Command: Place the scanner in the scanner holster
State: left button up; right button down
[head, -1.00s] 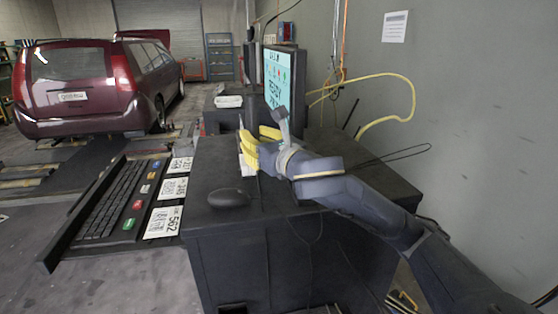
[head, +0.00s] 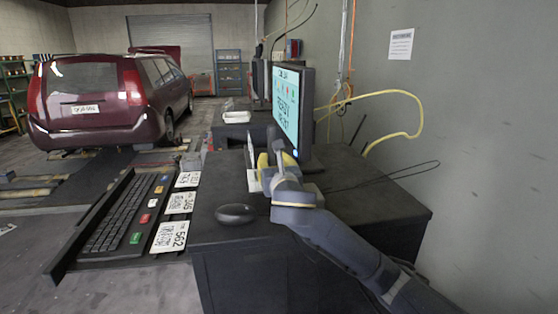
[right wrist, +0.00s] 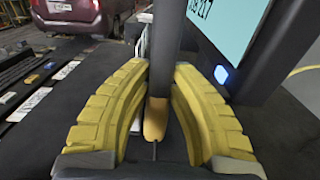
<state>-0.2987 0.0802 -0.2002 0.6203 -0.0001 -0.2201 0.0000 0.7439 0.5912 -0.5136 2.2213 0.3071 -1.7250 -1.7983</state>
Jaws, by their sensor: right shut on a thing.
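My right gripper (head: 275,162) is above the black cabinet top, just left of the monitor's lower part. In the right wrist view its yellow fingers (right wrist: 160,75) are shut around the scanner (right wrist: 164,55), a dark upright bar with an orange lower end and a thin cable. In the head view the fingers and wrist hide most of the scanner. A white upright piece (head: 251,158) stands just left of the gripper; I cannot tell whether it is the scanner holster. My left gripper is not in view.
The monitor (head: 290,105) stands close right of the gripper. A black mouse (head: 236,213) lies on the cabinet (head: 330,228). A keyboard tray (head: 120,215) with number cards (head: 172,236) is at left. A yellow hose (head: 405,95) hangs by the wall. A maroon car (head: 95,100) is behind.

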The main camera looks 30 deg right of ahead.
jog(key=shift+f, duration=1.05)
jog(key=shift+f, duration=0.15)
jog(key=c, duration=1.3)
grip_release()
